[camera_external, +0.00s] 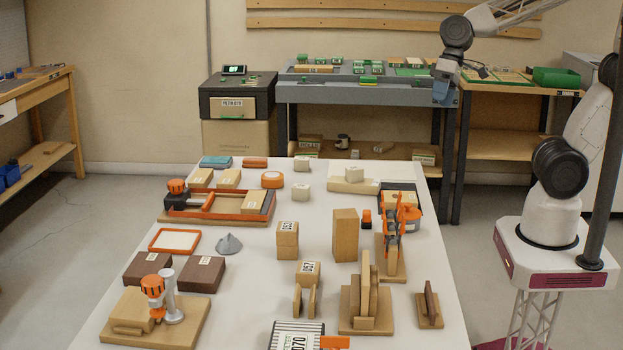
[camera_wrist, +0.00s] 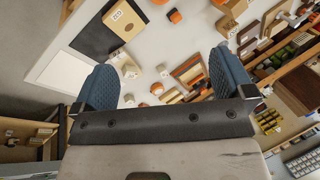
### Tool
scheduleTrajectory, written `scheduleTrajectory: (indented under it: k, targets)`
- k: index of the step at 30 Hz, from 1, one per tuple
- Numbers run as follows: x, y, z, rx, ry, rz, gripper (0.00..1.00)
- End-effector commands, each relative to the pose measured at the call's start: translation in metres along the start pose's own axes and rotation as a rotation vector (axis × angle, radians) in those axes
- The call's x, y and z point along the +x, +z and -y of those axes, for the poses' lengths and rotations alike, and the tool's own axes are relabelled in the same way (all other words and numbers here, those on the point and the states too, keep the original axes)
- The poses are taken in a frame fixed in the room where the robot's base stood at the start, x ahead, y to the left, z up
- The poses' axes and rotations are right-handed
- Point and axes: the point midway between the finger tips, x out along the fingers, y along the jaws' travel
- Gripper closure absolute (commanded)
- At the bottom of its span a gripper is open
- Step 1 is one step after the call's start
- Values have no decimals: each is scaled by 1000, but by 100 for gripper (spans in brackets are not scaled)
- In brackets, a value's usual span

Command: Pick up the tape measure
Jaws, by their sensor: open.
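My gripper (camera_external: 446,88) is raised beyond the table's far right corner, well apart from the objects on it. In the wrist view its two blue fingers are wide apart with nothing between them (camera_wrist: 164,85). I cannot identify the tape measure for certain. A small orange-and-black item (camera_external: 367,218) stands right of the tall wooden block and may be it. A round orange item with a pale label (camera_external: 272,180) lies near the table's far side. The wrist view shows small orange items, one of them near the top (camera_wrist: 175,16), too small to name.
The white table (camera_external: 215,262) is crowded with wooden blocks, a tall block (camera_external: 345,234), an orange-framed tray (camera_external: 174,240), a grey cone (camera_external: 228,244) and an orange clamp-like tool (camera_external: 401,222). A grey bench (camera_external: 330,97) with green parts stands behind. Bare tabletop shows between the items.

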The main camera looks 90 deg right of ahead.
Motion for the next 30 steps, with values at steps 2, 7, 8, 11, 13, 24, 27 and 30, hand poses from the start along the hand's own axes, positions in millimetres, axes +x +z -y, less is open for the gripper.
scheduleTrajectory:
  k: [2,7,8,11,13,24,27,30]
  targets:
    - [11,-20,10,96,-63,16,0]
    - [33,-64,30,307,-199,43,0]
    - [36,-73,33,345,-223,46,0]
    - [51,-101,40,475,-300,60,0]
    - [60,-121,44,565,-352,67,0]
    - [121,-235,38,1066,-617,97,0]
    - [139,-265,27,1203,-685,99,0]
    - [159,-294,14,1344,-752,101,0]
